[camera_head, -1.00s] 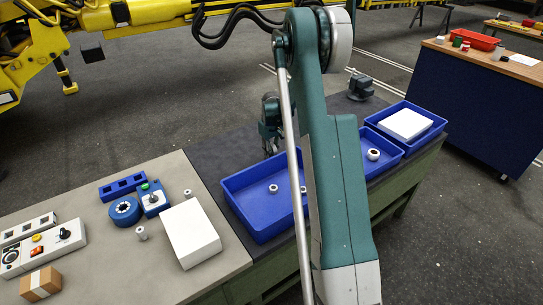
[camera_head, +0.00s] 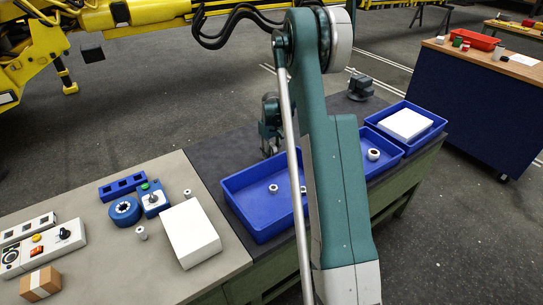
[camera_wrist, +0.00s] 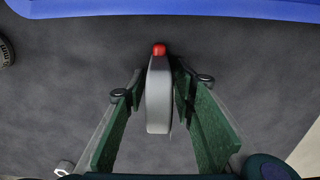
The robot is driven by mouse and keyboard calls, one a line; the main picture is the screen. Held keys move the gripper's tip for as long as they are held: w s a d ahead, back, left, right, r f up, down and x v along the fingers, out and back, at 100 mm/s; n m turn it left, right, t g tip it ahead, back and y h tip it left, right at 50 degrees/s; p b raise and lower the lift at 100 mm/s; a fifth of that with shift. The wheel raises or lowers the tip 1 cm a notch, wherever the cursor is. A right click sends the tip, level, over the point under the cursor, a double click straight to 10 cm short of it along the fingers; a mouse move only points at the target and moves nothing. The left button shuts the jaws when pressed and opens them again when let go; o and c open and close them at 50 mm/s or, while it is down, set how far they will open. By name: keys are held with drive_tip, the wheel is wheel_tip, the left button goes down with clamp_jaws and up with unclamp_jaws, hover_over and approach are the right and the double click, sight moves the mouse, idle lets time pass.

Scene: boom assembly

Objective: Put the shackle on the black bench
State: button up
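The shackle (camera_wrist: 158,108) shows in the wrist view as a grey, edge-on piece with a red end, between the green fingers of my gripper (camera_wrist: 160,88). In the head view my gripper (camera_head: 268,145) is low over the black bench (camera_head: 212,155), behind the large blue tray; the shackle cannot be made out there. The dark bench top (camera_wrist: 75,65) lies beneath the shackle in the wrist view. I cannot tell whether the shackle touches it.
A large blue tray (camera_head: 246,218) with small rings stands in front of my gripper, partly hidden by my arm. More blue trays (camera_head: 437,123) and a dark vise-like block (camera_head: 361,86) are to the right. The grey table (camera_head: 95,215) at left holds a white box (camera_head: 190,235) and controls.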

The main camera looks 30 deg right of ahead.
sight(271, 145)
wheel_tip(271, 145, up, 12)
drive_tip(key=shift+r+p, duration=0.1)
drive_tip(key=shift+p, duration=0.2)
idle(0.3)
idle(0.6)
drive_tip(key=shift+s+a+r, duration=0.15)
drive_tip(key=shift+a+r, duration=0.3)
drive_tip(key=shift+r, duration=0.05)
drive_tip(key=s+a+r+t, duration=0.2)
drive_tip(key=s+a+r, duration=0.6)
drive_tip(key=a+r, duration=0.2)
drive_tip(key=s+a+r+t, duration=0.1)
drive_tip(key=s+a+r, duration=0.6)
drive_tip(key=a+r, duration=0.3)
drive_tip(key=s+a+t, duration=0.1)
drive_tip(key=s+a, duration=0.4)
drive_tip(key=s, duration=0.3)
drive_tip(key=s+a+t, duration=0.1)
drive_tip(key=s+a, duration=0.4)
drive_tip(key=s, duration=0.4)
drive_tip(key=s+a+f+t, duration=0.1)
drive_tip(key=s+a+t, duration=0.1)
drive_tip(key=s+a, duration=0.4)
drive_tip(key=shift+s, duration=1.35)
